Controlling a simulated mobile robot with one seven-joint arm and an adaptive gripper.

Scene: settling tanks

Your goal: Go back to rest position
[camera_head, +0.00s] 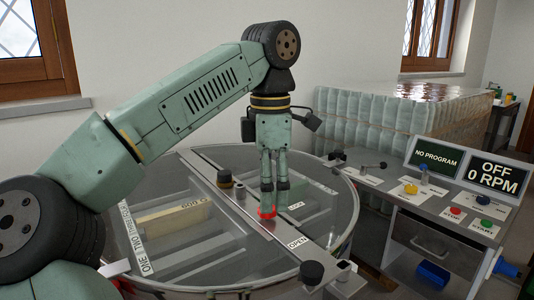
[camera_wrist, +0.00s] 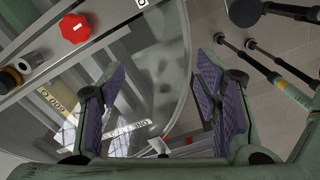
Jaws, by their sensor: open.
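My gripper (camera_head: 267,204) hangs down from my green arm over the round settling tank (camera_head: 352,205). In the wrist view my gripper (camera_wrist: 163,92) is open, its two purple-padded fingers wide apart with nothing between them. A red knob (camera_head: 266,213) sits on the metal bar across the tank, right by the fingertips in the head view. In the wrist view the red knob (camera_wrist: 75,28) lies to the upper left, outside the fingers.
The metal bar (camera_head: 215,168) carries a dark knob (camera_head: 225,178) and an "OPEN" label. Right of the tank stands a control desk (camera_head: 384,180) with coloured buttons and screens (camera_head: 493,173) reading "OFF 0 RPM". Wrapped bottles (camera_head: 385,118) are stacked behind.

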